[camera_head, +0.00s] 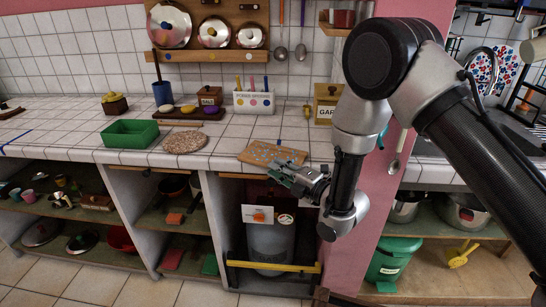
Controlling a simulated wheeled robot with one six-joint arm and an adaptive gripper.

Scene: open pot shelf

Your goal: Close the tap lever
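A small orange lever (260,216) sits on a white plate (249,214) in the open bay under the counter. It looks like the tap lever. A round dial (285,219) is beside it, and a grey gas cylinder (271,243) stands below. The lever's exact angle is too small to tell. My gripper (279,177) is at the counter's front edge, above and slightly right of the lever, apart from it. Its fingers point left. Nothing shows held in it, but the finger gap is unclear.
A yellow bar (273,267) crosses the bay's lower front. A wooden board (273,153) lies on the counter above. A pink pillar (378,204) stands right of the bay.

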